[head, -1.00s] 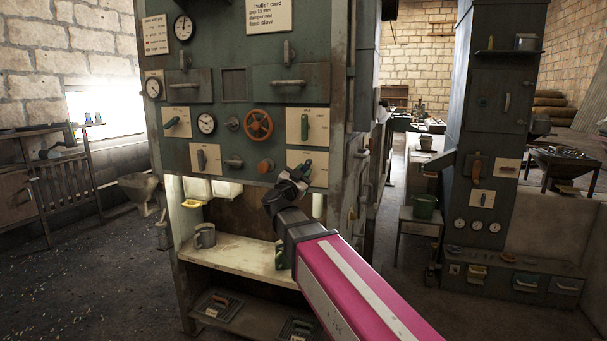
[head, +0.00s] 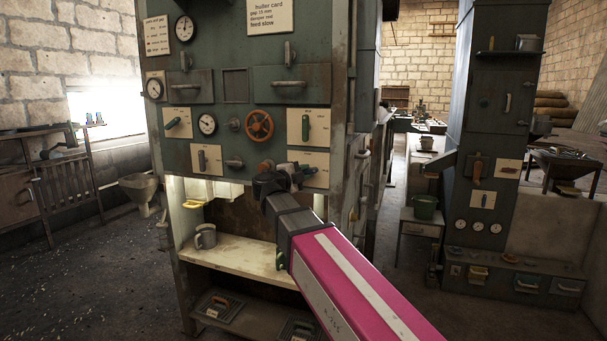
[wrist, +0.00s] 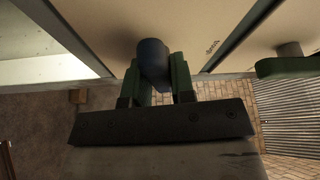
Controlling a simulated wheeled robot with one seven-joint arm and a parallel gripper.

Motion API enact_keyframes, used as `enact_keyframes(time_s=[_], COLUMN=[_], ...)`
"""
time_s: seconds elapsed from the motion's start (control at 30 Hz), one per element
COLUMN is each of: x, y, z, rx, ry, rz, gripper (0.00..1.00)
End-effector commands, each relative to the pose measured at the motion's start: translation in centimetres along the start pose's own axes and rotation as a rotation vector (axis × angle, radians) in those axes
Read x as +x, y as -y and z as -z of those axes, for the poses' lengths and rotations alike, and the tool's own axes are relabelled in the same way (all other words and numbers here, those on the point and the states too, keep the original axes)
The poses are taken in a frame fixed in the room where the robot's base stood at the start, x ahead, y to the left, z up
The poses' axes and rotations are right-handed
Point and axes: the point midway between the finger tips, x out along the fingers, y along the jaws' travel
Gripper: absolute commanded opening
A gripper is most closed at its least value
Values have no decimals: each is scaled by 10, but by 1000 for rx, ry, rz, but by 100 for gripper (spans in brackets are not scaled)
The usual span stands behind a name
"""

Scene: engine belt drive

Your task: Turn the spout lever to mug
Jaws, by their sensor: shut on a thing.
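My gripper (head: 284,178) is at the lower right label plate (head: 317,163) of the green cabinet front. In the wrist view its two green fingers (wrist: 157,68) are closed on either side of a dark blue lever handle (wrist: 152,57), which stands out from a pale plate. The lettering beside the handle is too small to read. In the head view my gripper and wrist hide this lever. A grey mug (head: 205,237) stands upright on the pale shelf below, to the left of my arm. White spouts (head: 223,189) hang under the cabinet front above the shelf.
A green lever (head: 305,127) on the plate above also shows in the wrist view (wrist: 287,66). A red handwheel (head: 259,125), an orange knob (head: 266,165) and a grey lever (head: 202,160) are close by. Open floor lies left of the cabinet.

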Motion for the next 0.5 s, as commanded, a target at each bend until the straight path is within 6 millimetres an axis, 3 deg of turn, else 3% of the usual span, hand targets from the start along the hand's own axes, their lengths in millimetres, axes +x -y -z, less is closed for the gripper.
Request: enact_keyframes(time_s=[0.5], x=[0], y=[0], z=[1], rx=[187], ry=[0], rz=[-80], gripper=[0])
